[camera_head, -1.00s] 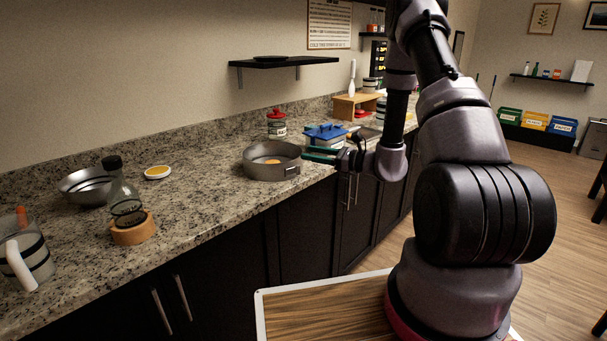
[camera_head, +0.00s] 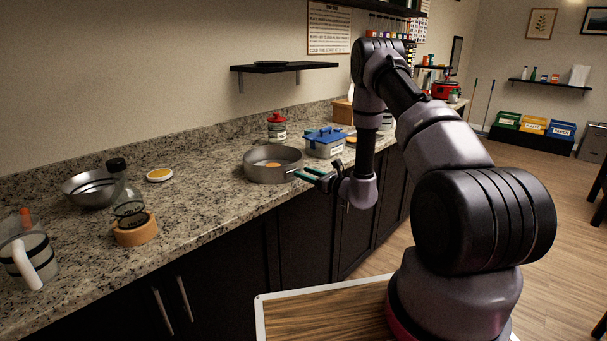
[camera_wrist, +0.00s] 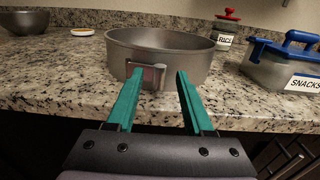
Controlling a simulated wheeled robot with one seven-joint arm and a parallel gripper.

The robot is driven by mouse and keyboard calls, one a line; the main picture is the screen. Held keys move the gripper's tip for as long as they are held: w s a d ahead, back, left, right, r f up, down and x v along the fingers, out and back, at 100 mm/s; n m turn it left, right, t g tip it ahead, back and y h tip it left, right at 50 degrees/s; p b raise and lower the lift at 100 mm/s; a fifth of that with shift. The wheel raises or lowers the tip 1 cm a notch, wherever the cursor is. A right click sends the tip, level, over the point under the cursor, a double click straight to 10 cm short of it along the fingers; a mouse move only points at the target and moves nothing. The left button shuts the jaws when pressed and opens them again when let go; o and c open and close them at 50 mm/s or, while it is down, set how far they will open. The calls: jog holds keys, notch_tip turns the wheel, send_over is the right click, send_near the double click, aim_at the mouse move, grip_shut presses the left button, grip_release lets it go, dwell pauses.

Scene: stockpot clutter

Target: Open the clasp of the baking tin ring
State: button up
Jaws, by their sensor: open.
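The baking tin ring (camera_head: 268,171) is a round grey metal tin on the granite counter, near its front edge. It also shows in the wrist view (camera_wrist: 187,58), with its clasp (camera_wrist: 148,76) on the wall facing me. My gripper (camera_head: 306,173) is at the tin's front right in the head view. In the wrist view its two green fingers (camera_wrist: 158,76) are apart, with nothing held between them. The left fingertip overlaps the clasp in that picture; I cannot tell if it touches. A small orange item (camera_head: 272,165) shows inside the tin in the head view.
A blue-lidded snacks box (camera_head: 325,143) stands right of the tin, and a red-lidded rice jar (camera_head: 277,127) behind it. A bottle on a wooden ring (camera_head: 136,230), a metal bowl (camera_head: 88,188) and a jug (camera_head: 28,255) are at left.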

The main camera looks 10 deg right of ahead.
jog(key=shift+w+a, duration=0.4)
jog(key=shift+w, duration=0.1)
grip_shut()
